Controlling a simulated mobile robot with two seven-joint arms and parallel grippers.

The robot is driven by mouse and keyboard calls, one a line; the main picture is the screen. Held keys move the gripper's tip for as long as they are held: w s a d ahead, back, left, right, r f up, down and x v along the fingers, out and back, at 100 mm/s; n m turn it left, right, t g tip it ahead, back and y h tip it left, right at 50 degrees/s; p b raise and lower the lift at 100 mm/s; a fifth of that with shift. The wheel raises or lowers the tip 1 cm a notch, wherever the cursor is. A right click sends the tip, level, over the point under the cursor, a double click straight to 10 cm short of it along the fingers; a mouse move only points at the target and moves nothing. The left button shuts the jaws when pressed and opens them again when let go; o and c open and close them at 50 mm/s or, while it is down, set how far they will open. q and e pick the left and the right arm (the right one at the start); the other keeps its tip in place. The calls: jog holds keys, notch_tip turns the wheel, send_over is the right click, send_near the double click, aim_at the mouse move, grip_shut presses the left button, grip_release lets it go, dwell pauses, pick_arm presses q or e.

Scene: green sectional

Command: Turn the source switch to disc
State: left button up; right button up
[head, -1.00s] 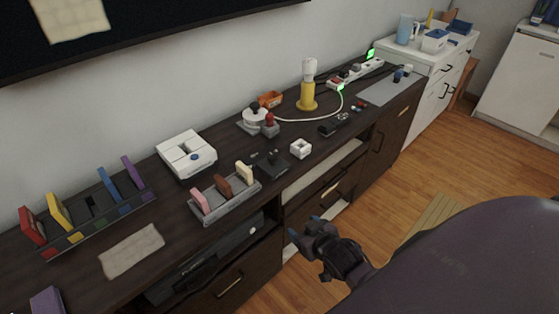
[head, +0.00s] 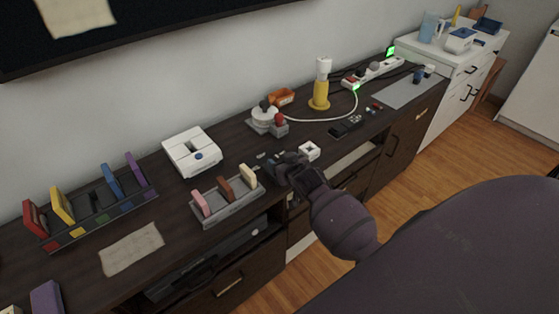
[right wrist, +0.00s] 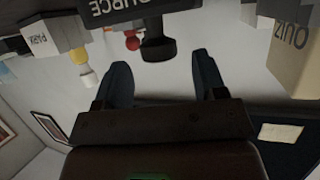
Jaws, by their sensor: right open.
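The source switch (head: 268,160) is a small black box on the dark console, partly hidden behind my right gripper (head: 284,166) in the head view. In the right wrist view, which is upside down, its face (right wrist: 135,10) shows part of the word SOURCE. A black knob (right wrist: 158,42) sticks out from it. My right gripper (right wrist: 163,78) is open and empty there, with its two fingers spread to either side, just short of the knob. I cannot read which setting the knob is at. My left gripper is not in view.
A white cube (head: 309,151) stands just right of the switch. A grey rack (head: 233,207) with pink, brown and cream blocks is to the left. A joystick base (head: 265,125) and a yellow lamp (head: 320,90) stand behind. A white device (head: 185,150) is farther left.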

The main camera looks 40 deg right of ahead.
jog(key=shift+x, duration=0.9)
jog(key=shift+w+f, duration=0.1)
jog(key=shift+w, duration=0.15)
jog(key=shift+c, duration=0.2)
jog(key=c, duration=0.7)
jog(key=shift+c, duration=1)
jog(key=shift+d, duration=0.1)
